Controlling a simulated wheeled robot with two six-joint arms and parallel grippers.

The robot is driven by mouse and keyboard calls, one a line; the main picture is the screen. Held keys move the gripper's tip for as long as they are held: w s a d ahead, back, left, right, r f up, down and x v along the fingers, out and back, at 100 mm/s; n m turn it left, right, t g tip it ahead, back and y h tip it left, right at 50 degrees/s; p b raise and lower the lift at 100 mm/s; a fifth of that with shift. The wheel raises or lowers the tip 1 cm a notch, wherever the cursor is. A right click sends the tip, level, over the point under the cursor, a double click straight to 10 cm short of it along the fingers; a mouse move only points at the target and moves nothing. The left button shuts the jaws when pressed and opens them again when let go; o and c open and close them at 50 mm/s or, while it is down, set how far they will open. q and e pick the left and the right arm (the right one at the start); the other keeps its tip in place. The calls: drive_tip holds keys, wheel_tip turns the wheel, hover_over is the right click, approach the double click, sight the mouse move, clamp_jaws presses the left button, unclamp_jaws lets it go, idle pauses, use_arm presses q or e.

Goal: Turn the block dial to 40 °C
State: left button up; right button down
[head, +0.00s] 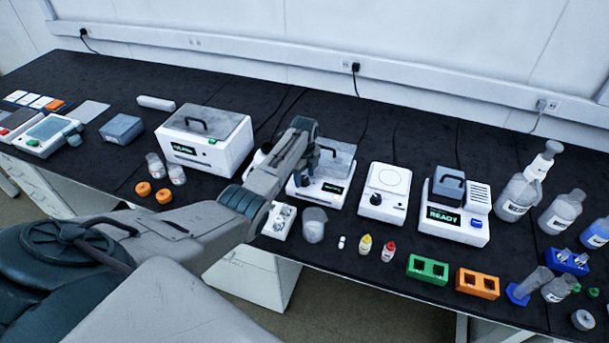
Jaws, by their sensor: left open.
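The text is too small to read. My left arm reaches in from the left, and my left gripper (302,172) is at the unit's front left, pointing down. It is open. A dark round part (303,183), perhaps the dial, shows just under the fingertips. I cannot tell whether the fingers touch it or what it is set to. My right gripper is not in view.
Right of the unit are a white plate device (385,180) with a black knob and a white device reading READY (470,230). A beaker (314,225), small vials and green (427,269) and orange (478,283) racks stand in front. A large white box (205,140) is left.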

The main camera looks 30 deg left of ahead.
sight(304, 178)
use_arm(q)
drive_tip(key=shift+r, duration=0.15)
wheel_tip(304, 178, up, 11)
drive_tip(key=b, duration=0.2)
drive_tip(key=shift+f, duration=0.2)
idle(0.4)
